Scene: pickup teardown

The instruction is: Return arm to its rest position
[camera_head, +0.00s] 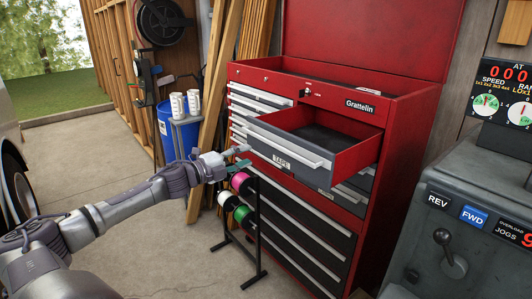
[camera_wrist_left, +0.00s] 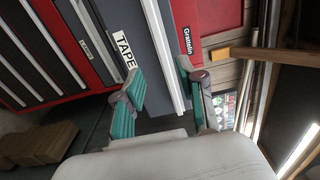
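My left gripper (camera_head: 239,158) reaches in from the left, beside the near left corner of the pulled-out TAPE drawer (camera_head: 262,143) of the red tool chest (camera_head: 410,118). In the left wrist view its two teal-padded fingers (camera_wrist_left: 160,72) are spread apart with nothing clamped between them. The drawer's pale handle bar (camera_wrist_left: 162,45) shows beyond and between the fingers; I cannot tell if they touch it. The drawer's dark inside looks empty. My right gripper is not in view.
A rack of coloured spools (camera_head: 242,199) stands just below my left gripper. A blue barrel (camera_head: 166,133) and white cans (camera_head: 185,104) are behind my left arm. A grey machine with a control panel (camera_head: 475,215) stands at the right. Concrete floor (camera_head: 160,245) is open at the front left.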

